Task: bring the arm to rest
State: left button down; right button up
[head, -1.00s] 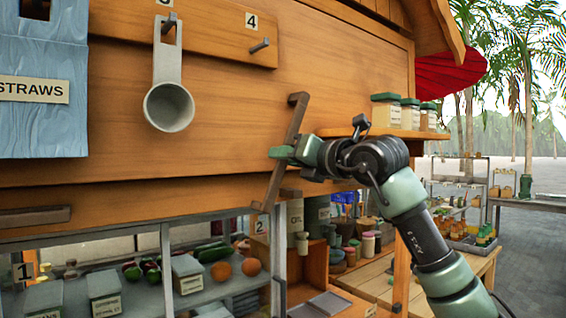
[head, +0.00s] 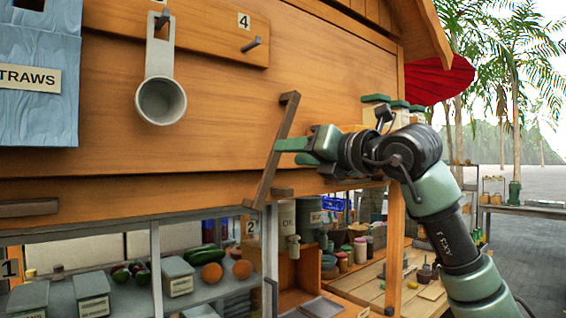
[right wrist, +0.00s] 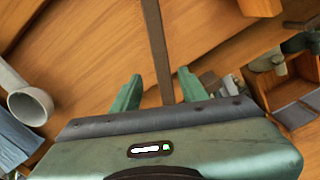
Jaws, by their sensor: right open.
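My right gripper (head: 285,146) is open in front of a dark brown bar handle (head: 284,115) on the stall's wooden panel. In the head view its green fingertips overlap or touch the handle's right edge; I cannot tell which. In the right wrist view the fingers (right wrist: 159,90) are spread, and the handle (right wrist: 154,40) runs between them with space on both sides. The handle stands tilted, its top to the right. My left gripper is not in view.
The wooden panel (head: 220,100) lies close in front, with a hanging scoop (head: 160,100) and an empty peg (head: 251,44) to the left. Below is a counter with containers and vegetables.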

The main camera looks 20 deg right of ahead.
jog(key=shift+s+d, duration=0.15)
jog(key=shift+s, duration=0.35)
